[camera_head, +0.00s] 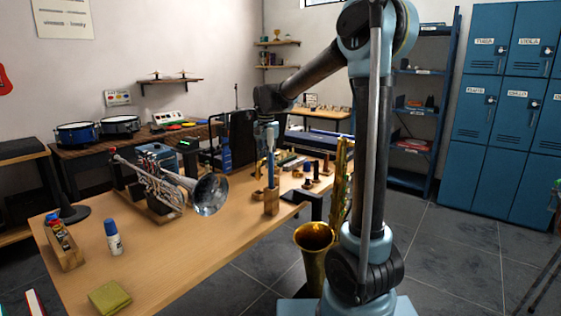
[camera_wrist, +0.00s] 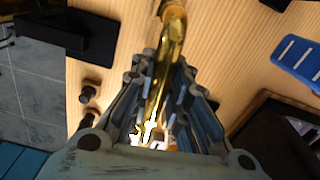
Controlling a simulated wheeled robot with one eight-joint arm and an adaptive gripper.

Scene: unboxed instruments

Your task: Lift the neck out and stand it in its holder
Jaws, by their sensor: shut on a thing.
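The neck (camera_wrist: 172,45) is a curved gold tube in the wrist view. My gripper (camera_wrist: 165,75) is shut on it, with a finger on each side, and the tube runs out past the fingertips to the top edge. Its lower end among the fingers is lost in glare. In the head view my gripper (camera_head: 270,172) points straight down over the table, right at a small wooden block (camera_head: 271,203). I cannot make out the neck there, nor tell whether it touches the block or whether the block is its holder.
A trumpet (camera_head: 180,187) lies on a stand to the left. A gold saxophone (camera_head: 316,238) stands off the table's right edge. Small dark and blue-topped items (camera_head: 307,172) stand behind the gripper.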

